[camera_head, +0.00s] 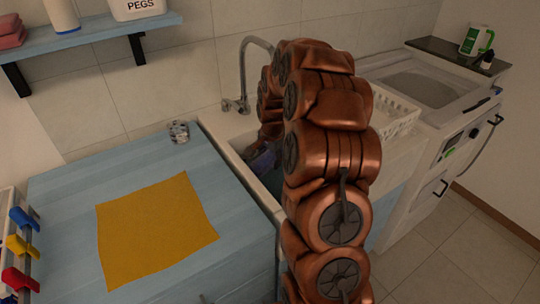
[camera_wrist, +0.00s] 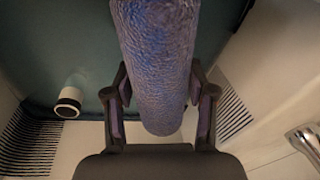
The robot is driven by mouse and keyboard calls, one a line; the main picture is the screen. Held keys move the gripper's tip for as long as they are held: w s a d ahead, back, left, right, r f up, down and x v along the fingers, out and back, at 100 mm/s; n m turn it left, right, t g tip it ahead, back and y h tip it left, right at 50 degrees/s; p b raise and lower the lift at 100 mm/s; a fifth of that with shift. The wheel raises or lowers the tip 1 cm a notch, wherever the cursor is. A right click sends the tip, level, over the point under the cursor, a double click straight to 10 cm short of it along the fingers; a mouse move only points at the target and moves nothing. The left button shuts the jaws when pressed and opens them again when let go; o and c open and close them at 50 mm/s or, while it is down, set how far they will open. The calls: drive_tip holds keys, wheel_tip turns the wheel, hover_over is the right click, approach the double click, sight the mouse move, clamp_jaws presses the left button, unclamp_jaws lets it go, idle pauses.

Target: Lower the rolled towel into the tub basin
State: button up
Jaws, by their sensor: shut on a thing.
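The rolled towel (camera_wrist: 158,60), blue-purple with a rough surface, stretches from the top edge to the middle of the wrist view. My gripper (camera_wrist: 160,98) is shut on it, with one dark finger on each side. Behind the towel is the teal floor of the tub basin (camera_wrist: 50,55). In the head view the pale rim of the tub basin (camera_head: 238,150) shows left of my copper arm, which hides most of the basin. A dark bluish shape there is partly covered; I cannot tell towel from gripper. Whether the towel touches the basin is not clear.
A curved tap (camera_head: 243,75) rises behind the basin. A short white-rimmed pipe (camera_wrist: 68,103) stands in the basin. A white basket (camera_head: 398,115) sits right of my arm. Left is a blue counter (camera_head: 70,190) with a yellow cloth (camera_head: 157,228) and a small speckled cup (camera_head: 178,132).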

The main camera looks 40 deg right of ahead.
sight(272, 157)
drive_tip(key=shift+f, duration=0.3)
drive_tip(key=o, duration=1.3)
drive_tip(key=r, duration=0.3)
drive_tip(key=s+r, duration=0.1)
drive_tip(key=r, duration=0.7)
drive_tip(key=shift+s+a, duration=0.3)
drive_tip(key=shift+s, duration=0.1)
drive_tip(key=shift+s+a+r, duration=0.1)
drive_tip(key=shift+s+r, duration=0.05)
drive_tip(key=shift+r, duration=0.25)
